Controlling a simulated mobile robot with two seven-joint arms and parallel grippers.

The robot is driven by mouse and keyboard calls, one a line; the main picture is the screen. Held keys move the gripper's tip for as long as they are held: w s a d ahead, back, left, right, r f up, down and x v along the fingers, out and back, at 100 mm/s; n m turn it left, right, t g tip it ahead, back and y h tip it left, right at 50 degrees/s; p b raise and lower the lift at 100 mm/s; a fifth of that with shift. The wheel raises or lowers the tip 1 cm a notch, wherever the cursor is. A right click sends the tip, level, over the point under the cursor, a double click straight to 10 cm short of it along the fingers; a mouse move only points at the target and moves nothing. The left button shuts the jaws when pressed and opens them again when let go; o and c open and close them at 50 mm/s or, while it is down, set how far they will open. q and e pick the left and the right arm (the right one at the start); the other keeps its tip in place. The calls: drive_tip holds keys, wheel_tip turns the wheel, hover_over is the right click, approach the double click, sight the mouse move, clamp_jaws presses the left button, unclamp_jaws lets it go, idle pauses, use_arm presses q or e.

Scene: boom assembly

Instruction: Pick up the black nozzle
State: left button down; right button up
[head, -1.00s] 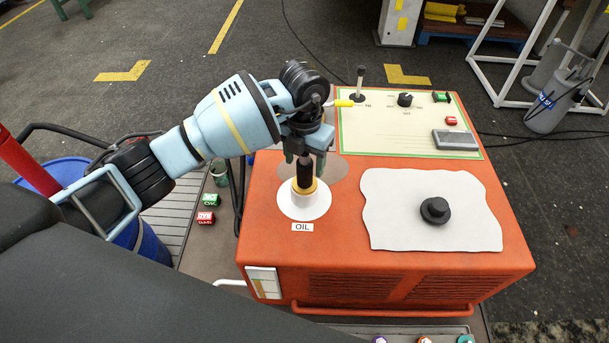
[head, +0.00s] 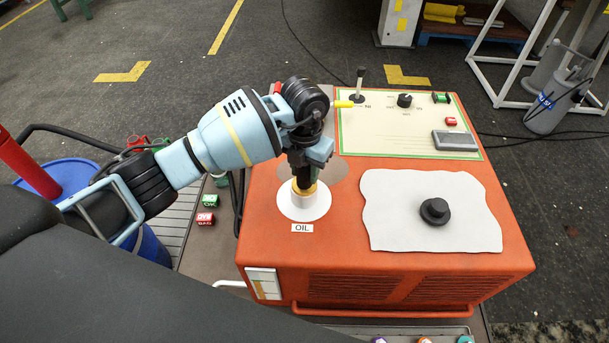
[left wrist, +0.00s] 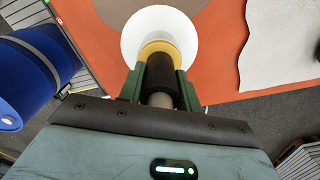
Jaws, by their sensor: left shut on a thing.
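The black nozzle (head: 305,181) stands upright in a brass collar (head: 304,190) on a white base, over a white disc (head: 290,211) on the orange machine. An "OIL" label is in front of it. My left gripper (head: 305,168) comes down from above and is shut on the nozzle. In the left wrist view the nozzle (left wrist: 158,75) lies between the two green fingers, with the brass collar (left wrist: 159,48) and white disc (left wrist: 140,22) just beyond. My right gripper is not in view.
The orange machine (head: 390,275) carries a control panel (head: 470,118) with a lever and knob at the back. A black cap (head: 434,211) sits on a white sheet (head: 385,225) to the right. A blue barrel (head: 150,250) and small coloured blocks are at the left.

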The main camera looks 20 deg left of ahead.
use_arm(q)
wheel_tip(320, 180, up, 10)
drive_tip(key=shift+r, duration=0.1)
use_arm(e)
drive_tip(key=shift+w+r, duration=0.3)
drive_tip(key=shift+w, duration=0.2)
